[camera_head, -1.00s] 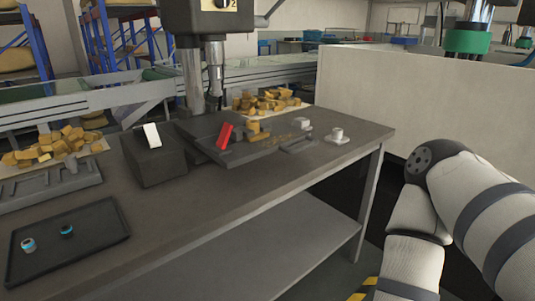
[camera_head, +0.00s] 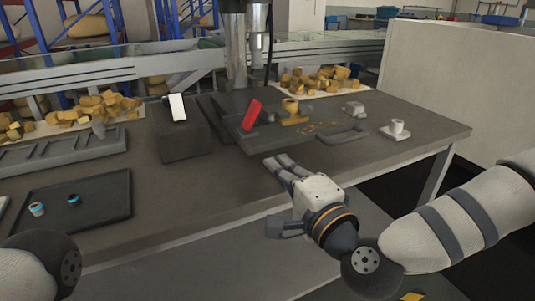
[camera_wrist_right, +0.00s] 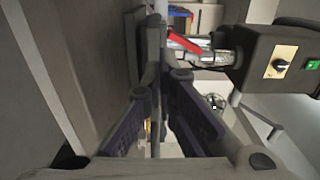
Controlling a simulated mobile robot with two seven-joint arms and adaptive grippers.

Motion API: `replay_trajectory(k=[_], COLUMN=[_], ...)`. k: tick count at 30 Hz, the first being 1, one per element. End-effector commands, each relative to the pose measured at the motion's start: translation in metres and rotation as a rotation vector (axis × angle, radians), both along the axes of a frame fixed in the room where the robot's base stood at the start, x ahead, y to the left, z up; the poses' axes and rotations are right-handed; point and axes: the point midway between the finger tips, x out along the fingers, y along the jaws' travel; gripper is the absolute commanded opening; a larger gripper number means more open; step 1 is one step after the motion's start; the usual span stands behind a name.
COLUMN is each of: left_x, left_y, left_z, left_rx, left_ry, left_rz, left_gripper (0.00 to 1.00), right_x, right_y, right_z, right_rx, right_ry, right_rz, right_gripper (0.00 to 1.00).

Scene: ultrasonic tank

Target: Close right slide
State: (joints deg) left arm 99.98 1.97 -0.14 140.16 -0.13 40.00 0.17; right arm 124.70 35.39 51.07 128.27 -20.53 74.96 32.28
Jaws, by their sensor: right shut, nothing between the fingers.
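My right gripper (camera_head: 279,164) reaches in over the front edge of the workbench, its fingers together and empty, pointing toward the back. In the right wrist view its dark finger pads (camera_wrist_right: 163,78) converge. A dark machine base (camera_head: 300,128) lies ahead of it on the bench, with a red tilted piece (camera_head: 251,115) on it; the gripper is apart from both. The red piece also shows in the wrist view (camera_wrist_right: 187,42). I cannot make out which part is the right slide. My left gripper is not in view; only a joint of my left arm shows at bottom left.
A dark block with a white plate (camera_head: 178,107) stands left of the machine column (camera_head: 236,50). A dark tray (camera_head: 100,205) holds two small cylinders. The bench front is clear.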

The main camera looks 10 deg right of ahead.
Motion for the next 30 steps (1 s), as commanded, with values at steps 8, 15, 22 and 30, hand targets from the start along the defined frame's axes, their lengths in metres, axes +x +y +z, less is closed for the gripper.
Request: replay_trajectory(k=[8, 15, 22, 30], left_x=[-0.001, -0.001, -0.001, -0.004], left_y=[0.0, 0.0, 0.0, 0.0], left_z=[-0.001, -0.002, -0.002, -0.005], left_rx=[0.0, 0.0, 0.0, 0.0], left_ry=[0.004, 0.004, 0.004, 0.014], left_rz=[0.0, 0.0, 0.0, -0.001], left_gripper=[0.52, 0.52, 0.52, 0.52], right_x=[0.044, 0.054, 0.053, 0.065], right_y=[0.017, 0.02, 0.02, 0.024], right_z=[-0.001, -0.001, -0.001, -0.002], right_rx=[0.0, 0.0, -0.001, -0.001], right_ry=[0.001, 0.002, 0.002, 0.002], right_rz=[0.001, 0.002, 0.002, 0.0], right_gripper=[0.0, 0.0, 0.0, 0.0])
